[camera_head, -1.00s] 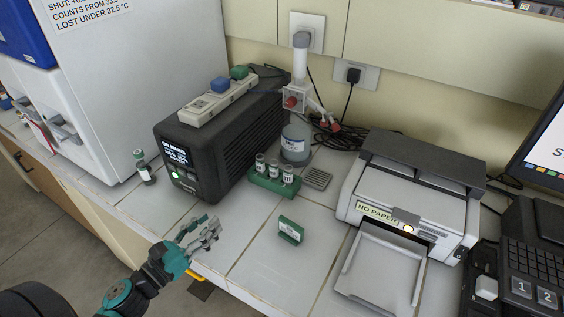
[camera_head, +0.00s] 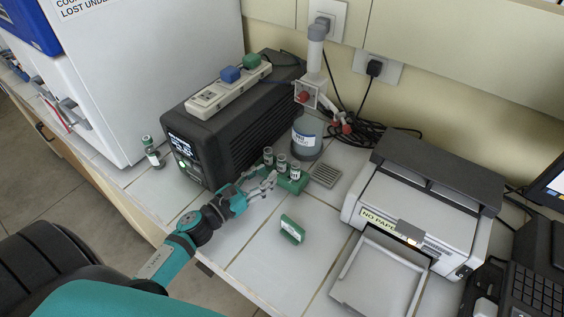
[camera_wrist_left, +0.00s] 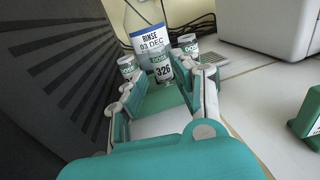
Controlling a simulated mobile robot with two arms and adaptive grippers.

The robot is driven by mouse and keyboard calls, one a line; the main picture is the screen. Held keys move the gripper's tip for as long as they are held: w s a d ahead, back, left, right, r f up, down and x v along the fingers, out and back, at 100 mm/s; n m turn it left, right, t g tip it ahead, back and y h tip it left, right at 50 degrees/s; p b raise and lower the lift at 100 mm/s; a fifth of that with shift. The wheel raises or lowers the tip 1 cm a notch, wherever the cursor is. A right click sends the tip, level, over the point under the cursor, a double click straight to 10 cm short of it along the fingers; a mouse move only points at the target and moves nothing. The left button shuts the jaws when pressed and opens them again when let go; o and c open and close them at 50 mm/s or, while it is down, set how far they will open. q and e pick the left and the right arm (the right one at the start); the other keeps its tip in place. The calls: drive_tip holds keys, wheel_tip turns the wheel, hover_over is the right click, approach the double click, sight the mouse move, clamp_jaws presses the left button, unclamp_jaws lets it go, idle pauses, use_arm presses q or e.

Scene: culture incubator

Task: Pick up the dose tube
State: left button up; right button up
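Three small labelled tubes stand in a green rack (camera_head: 299,186) in the head view: the left tube (camera_head: 268,155), the middle tube (camera_head: 282,162) and the right tube (camera_head: 295,170). In the left wrist view the middle tube (camera_wrist_left: 163,70) reads "DOSE 326", with the left tube (camera_wrist_left: 127,66) and right tube (camera_wrist_left: 187,43) beside it. My left gripper (camera_head: 267,184) is open and empty at the rack's near left side. In the left wrist view its spread fingers (camera_wrist_left: 166,88) point at the middle tube, apparently without gripping it. My right gripper is not in view.
A black unit (camera_head: 235,125) stands close left of the gripper. A rinse bottle (camera_head: 306,137) stands behind the rack. A small green block (camera_head: 292,229) is in front, and a printer (camera_head: 425,205) is right. Another vial (camera_head: 152,153) stands far left.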

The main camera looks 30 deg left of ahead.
sight(278, 165)
use_arm(q)
drive_tip(key=shift+w+d, duration=0.15)
drive_tip(key=shift+w, duration=0.3)
drive_tip(key=p+x, duration=0.2)
drive_tip(key=x, duration=0.2)
drive_tip(key=shift+w+f, duration=0.1)
drive_tip(key=shift+w, duration=0.2)
drive_tip(key=shift+w+d+f, duration=0.1)
drive_tip(key=shift+w+d, duration=0.05)
drive_tip(key=shift+w, duration=0.05)
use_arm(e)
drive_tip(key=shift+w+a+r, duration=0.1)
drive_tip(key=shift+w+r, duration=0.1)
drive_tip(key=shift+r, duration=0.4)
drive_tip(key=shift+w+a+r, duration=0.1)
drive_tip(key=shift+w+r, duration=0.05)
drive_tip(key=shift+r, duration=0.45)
use_arm(q)
drive_tip(key=shift+c, duration=0.3)
drive_tip(key=c, duration=0.5)
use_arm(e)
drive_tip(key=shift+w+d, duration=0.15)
